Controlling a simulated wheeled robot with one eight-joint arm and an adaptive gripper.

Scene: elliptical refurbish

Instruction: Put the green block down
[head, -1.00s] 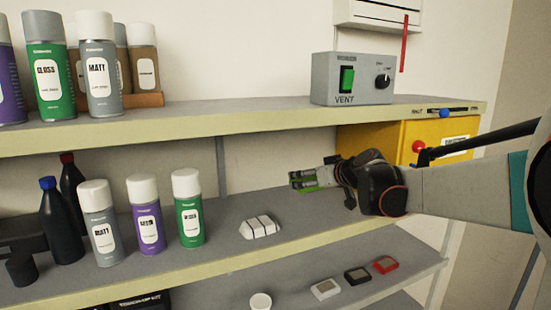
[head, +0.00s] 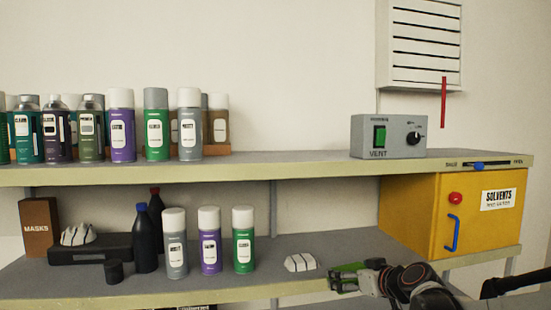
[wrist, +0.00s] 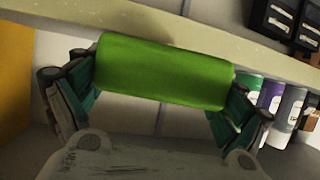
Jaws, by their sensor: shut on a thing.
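The green block (wrist: 163,72) is bright green and spans between the two fingers in the wrist view. My gripper (wrist: 160,85) is shut on it, with one finger at each end. In the head view my gripper (head: 343,278) is at the lower right, in front of the middle shelf (head: 330,262) and right of a small white striped item (head: 300,262). Only a little green of the block shows there among the fingers. I cannot tell whether the block touches the shelf.
Spray cans (head: 209,240) and dark bottles (head: 146,238) stand left on the middle shelf. A yellow solvents cabinet (head: 410,215) with a blue handle is at the right. The upper shelf (head: 300,163) holds more cans and a grey vent box (head: 388,136). Some shelf between the striped item and cabinet looks clear.

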